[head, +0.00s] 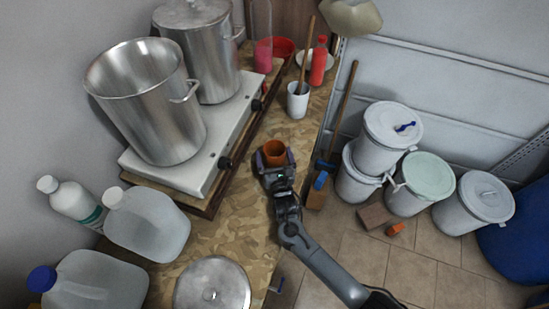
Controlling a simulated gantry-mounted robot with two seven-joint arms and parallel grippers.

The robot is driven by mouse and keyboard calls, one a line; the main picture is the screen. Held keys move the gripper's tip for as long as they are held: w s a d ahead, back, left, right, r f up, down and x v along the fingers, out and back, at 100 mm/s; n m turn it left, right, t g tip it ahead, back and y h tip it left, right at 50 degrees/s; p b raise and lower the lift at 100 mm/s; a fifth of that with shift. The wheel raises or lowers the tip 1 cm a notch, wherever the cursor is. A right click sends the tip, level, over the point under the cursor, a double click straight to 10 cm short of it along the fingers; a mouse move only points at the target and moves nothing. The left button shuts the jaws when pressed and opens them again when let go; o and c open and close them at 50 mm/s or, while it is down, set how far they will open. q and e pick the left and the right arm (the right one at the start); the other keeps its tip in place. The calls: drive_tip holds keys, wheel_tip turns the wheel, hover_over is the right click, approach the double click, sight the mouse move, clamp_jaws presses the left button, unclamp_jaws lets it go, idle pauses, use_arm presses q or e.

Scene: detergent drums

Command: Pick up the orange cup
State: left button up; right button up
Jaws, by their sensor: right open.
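The orange cup (274,149) stands on the patterned counter in the head view, near its right edge. My right gripper (273,160) is at the cup's near side, with its jaws open and a finger showing on each side of the cup. Whether the fingers touch the cup I cannot tell. The cup's lower part is hidden by the gripper. My left gripper is not in view.
A white cup (297,104) with a wooden stick stands behind the orange cup. A two-burner stove (190,170) with big metal pots is on the left. A metal lid (212,285) and plastic jugs (148,225) are nearer. White drums (388,140) stand on the floor at right.

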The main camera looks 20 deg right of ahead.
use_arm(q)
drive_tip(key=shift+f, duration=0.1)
use_arm(e)
drive_tip(key=shift+w+d, duration=0.1)
drive_tip(key=shift+w, duration=0.5)
drive_tip(key=c, duration=1.1)
